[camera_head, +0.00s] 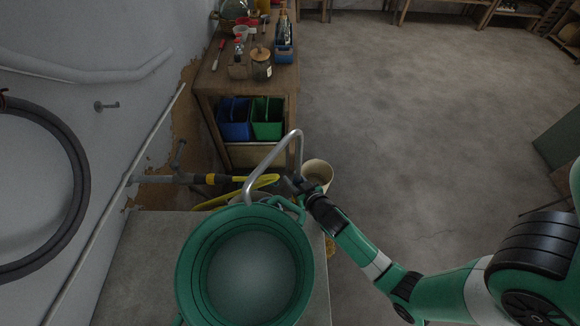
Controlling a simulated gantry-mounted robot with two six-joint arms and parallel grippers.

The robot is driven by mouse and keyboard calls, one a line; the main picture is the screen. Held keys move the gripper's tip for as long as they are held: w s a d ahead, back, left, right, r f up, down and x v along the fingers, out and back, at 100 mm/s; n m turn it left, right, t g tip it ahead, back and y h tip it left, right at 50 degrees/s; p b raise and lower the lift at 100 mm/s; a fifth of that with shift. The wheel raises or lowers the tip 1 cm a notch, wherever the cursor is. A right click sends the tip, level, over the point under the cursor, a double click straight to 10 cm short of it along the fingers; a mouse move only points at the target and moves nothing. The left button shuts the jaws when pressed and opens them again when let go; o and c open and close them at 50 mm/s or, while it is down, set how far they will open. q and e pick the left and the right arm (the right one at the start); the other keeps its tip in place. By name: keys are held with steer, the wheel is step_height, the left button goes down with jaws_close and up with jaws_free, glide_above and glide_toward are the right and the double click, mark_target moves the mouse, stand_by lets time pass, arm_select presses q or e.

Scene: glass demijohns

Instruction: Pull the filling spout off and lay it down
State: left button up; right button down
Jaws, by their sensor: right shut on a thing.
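The filling spout (272,152) appears to be the bent grey metal tube that arches above the far rim of the green tub. My right gripper (291,184) is at the tube's right-hand end, just beyond the tub's rim. It is shut on the spout; its fingers are small and dark, so the exact contact is hard to see. A wall pipe with a yellow and black fitting (213,179) runs toward the tube's left side. Whether the tube is still joined to it cannot be told. My left gripper is not in view.
The wide green tub (187,262) stands on a grey slab (130,262). A cream bucket (319,168) stands on the floor beside my right gripper. A wooden bench (206,80) holds jars and tools, with blue and green bins below. The floor at right is largely clear.

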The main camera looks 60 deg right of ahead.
steer(key=shift+r+p, duration=0.95)
steer(key=shift+r, duration=0.15)
stand_by(0.6)
step_height(320, 180, up, 4)
steer(key=p, duration=0.3)
steer(key=shift+f, duration=0.1)
stand_by(0.4)
